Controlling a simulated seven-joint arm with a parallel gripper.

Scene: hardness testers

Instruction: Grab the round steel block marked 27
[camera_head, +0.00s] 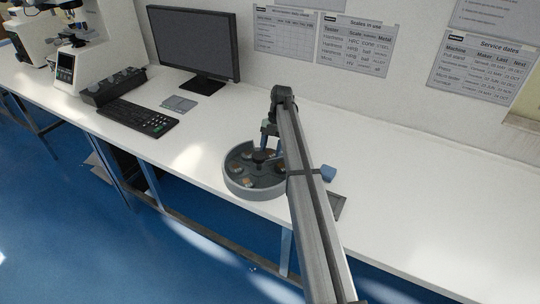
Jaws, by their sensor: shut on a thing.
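A round grey tray (230,186) with a raised rim stands near the front edge of the white bench. Several small blocks (250,182) lie around a dark centre piece in the tray. Their markings are too small to read, so I cannot tell which is the round steel block marked 27. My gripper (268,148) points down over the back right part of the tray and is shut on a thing. The held thing is too small and too covered to make out. My arm hides the right side of the tray.
A blue item (328,172) and a dark flat item (337,206) lie right of my arm. A keyboard (138,118), a monitor (195,45) and a tester (100,45) stand to the left. The bench (440,215) is clear at the right.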

